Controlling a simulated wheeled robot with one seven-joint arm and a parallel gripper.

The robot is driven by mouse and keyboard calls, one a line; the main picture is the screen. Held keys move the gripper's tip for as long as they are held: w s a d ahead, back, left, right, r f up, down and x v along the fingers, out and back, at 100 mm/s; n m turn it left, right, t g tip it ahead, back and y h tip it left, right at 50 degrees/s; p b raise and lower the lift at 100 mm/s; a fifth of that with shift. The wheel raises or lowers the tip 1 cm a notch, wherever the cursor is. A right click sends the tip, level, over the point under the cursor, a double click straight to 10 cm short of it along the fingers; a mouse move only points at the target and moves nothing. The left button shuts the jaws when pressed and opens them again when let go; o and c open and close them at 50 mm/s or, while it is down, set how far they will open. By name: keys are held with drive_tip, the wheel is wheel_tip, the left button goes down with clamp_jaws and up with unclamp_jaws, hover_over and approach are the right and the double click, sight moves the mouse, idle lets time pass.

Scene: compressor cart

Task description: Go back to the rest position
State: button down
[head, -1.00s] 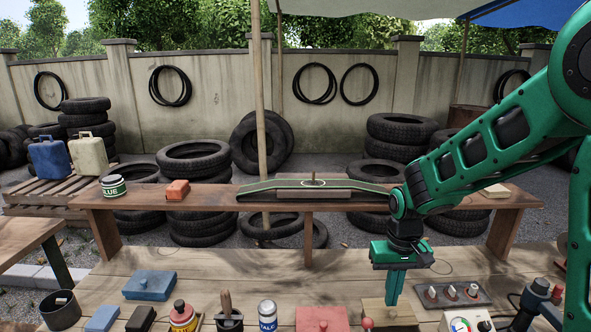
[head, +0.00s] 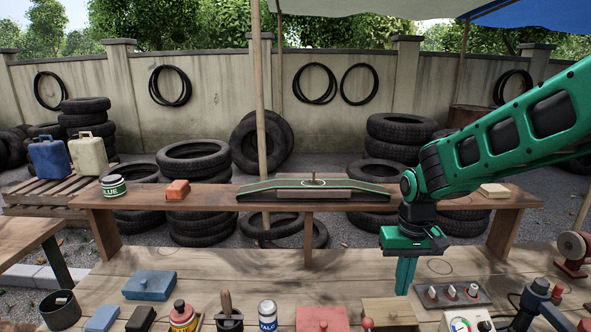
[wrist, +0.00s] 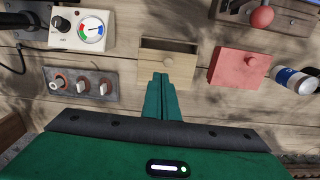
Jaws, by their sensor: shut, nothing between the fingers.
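My gripper (head: 405,276) is green and points straight down over the workbench. Its fingers are together with nothing between them. The same wooden box (head: 388,312) is at the bottom of the head view, below and left of the fingers. The fingers appear above the bench, apart from the box.
A switch panel (head: 452,294) and a gauge box (head: 466,321) stand right of my gripper. A red box (head: 322,319), a blue box (head: 150,286), a can (head: 267,316) and bottles line the bench front. A raised shelf (head: 350,210) stands behind.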

drive_tip(key=s+d+r+m, duration=0.3)
drive_tip(key=s+d+r, duration=0.2)
drive_tip(key=s+d, duration=0.55)
drive_tip(key=s+d+m, duration=0.1)
drive_tip(key=s+d, duration=0.1)
drive_tip(key=s, duration=0.5)
drive_tip(key=s+d+m, duration=0.2)
drive_tip(key=s+d, duration=0.1)
drive_tip(key=s, duration=0.5)
drive_tip(key=shift+d+r, duration=0.2)
drive_tip(key=shift+d, duration=0.05)
drive_tip(key=shift+w, duration=0.15)
drive_tip(key=w+a+n, duration=0.3)
drive_tip(key=w+a, duration=0.1)
drive_tip(key=w, duration=0.9)
drive_tip(key=w+a+f+n, duration=0.2)
drive_tip(key=w+a+f, duration=0.1)
drive_tip(key=w+a, duration=0.4)
drive_tip(key=w+a+f+n, duration=0.1)
drive_tip(key=w+a+f, duration=0.1)
drive_tip(key=w+a, duration=0.45)
drive_tip(key=shift+w+f, duration=0.15)
drive_tip(key=shift+f, duration=2.85)
